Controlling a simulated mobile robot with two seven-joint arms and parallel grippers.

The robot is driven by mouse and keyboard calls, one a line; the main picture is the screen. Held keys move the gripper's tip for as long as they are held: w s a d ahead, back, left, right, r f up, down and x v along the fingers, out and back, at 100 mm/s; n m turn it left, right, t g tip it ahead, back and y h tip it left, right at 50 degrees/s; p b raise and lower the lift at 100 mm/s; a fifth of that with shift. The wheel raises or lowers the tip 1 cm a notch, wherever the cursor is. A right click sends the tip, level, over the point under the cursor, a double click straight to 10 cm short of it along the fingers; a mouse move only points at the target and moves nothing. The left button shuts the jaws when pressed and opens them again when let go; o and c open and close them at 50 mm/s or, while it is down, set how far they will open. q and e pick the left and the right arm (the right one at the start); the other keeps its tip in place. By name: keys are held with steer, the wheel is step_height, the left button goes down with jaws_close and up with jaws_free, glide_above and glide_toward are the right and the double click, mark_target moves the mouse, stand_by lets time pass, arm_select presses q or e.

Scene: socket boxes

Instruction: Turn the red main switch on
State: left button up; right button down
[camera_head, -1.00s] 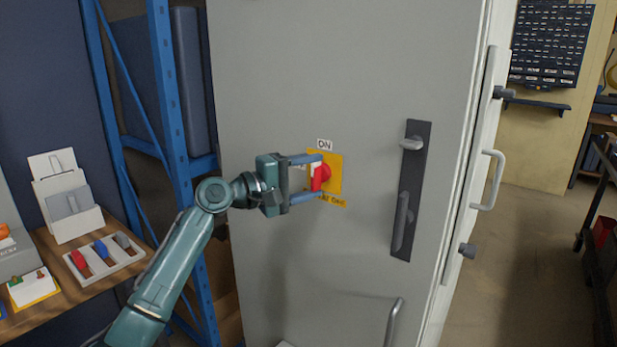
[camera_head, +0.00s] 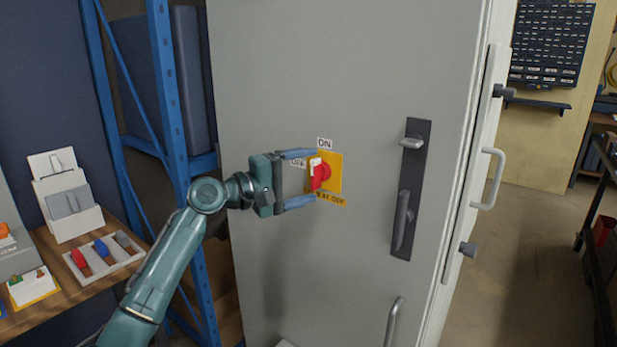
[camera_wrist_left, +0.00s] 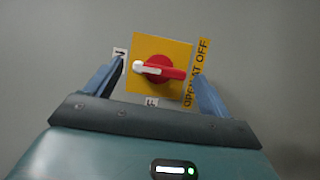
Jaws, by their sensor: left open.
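The red main switch (camera_head: 321,175) sits on a yellow plate (camera_head: 335,172) on the grey cabinet door. Its handle stands about upright in the head view, the white-marked end up, towards the ON label (camera_head: 325,143). In the left wrist view the red switch (camera_wrist_left: 168,70) lies crosswise with its white tip pointing left to the partly hidden ON label (camera_wrist_left: 119,60). The OFF label (camera_head: 298,162) is to the left of the plate. My left gripper (camera_head: 312,176) is open, one finger above and one below the switch, both apart from the handle. My right gripper is not in view.
The cabinet (camera_head: 290,60) has a dark door-handle plate (camera_head: 411,165) right of the switch. A blue rack (camera_head: 168,90) stands to the left. A wooden bench (camera_head: 75,290) with a tray of coloured handles (camera_head: 104,256) is at lower left.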

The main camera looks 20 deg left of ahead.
arm_select(q)
steer(key=b+v, duration=0.1)
steer(key=v, duration=1.1)
steer(key=shift+b, duration=0.4)
steer(key=shift+a, duration=0.1)
